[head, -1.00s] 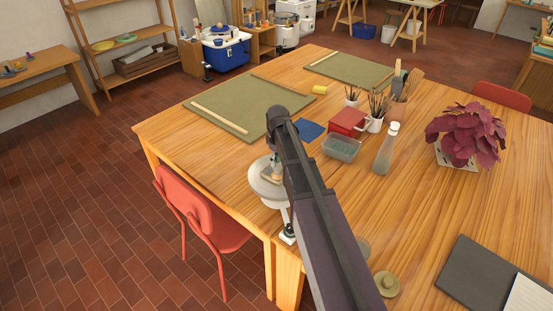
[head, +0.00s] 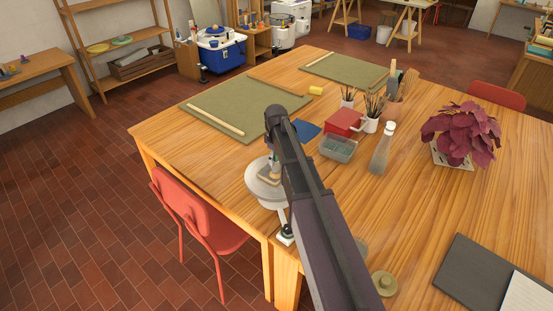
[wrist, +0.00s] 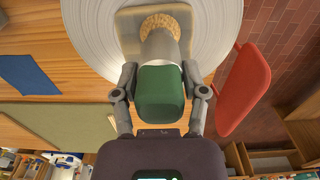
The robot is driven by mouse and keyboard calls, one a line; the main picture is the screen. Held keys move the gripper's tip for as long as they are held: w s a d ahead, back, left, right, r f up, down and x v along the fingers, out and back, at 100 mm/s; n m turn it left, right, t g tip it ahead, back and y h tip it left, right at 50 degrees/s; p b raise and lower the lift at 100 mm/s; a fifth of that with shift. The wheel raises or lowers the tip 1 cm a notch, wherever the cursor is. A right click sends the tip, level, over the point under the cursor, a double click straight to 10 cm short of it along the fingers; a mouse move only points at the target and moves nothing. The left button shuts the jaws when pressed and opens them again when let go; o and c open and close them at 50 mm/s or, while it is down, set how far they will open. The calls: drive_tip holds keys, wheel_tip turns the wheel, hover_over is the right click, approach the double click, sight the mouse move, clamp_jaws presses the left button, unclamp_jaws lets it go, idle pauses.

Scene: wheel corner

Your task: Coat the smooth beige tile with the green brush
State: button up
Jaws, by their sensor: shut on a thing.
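My gripper (wrist: 159,82) is shut on the green brush (wrist: 161,95), one finger on each side of its green handle. The brush has a pale ferrule and tan bristles that point away from my wrist. The smooth beige tile (wrist: 127,24) lies on a pale round wheel (wrist: 218,35), with the bristles over its right part. I cannot tell whether the bristles touch the tile. In the head view the wheel (head: 258,186) stands at the table's near left edge, and my arm hides most of the gripper and brush.
A red chair (head: 200,215) stands close to the wheel, beside the table edge. Behind are a blue cloth (head: 306,130), a red box (head: 342,123), a grey container (head: 338,148) and a bottle (head: 382,149). A green board (head: 215,110) lies farther back. The wooden tabletop at left is clear.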

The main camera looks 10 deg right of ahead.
drive_tip(key=shift+w+a, duration=1.1)
drive_tip(key=shift+w, duration=0.25)
drive_tip(key=shift+w+a, duration=0.1)
drive_tip(key=shift+w+a, duration=1.05)
drive_tip(key=shift+w, duration=0.2)
drive_tip(key=shift+d, duration=0.1)
drive_tip(key=shift+w+d, duration=0.35)
drive_tip(key=shift+d, duration=0.05)
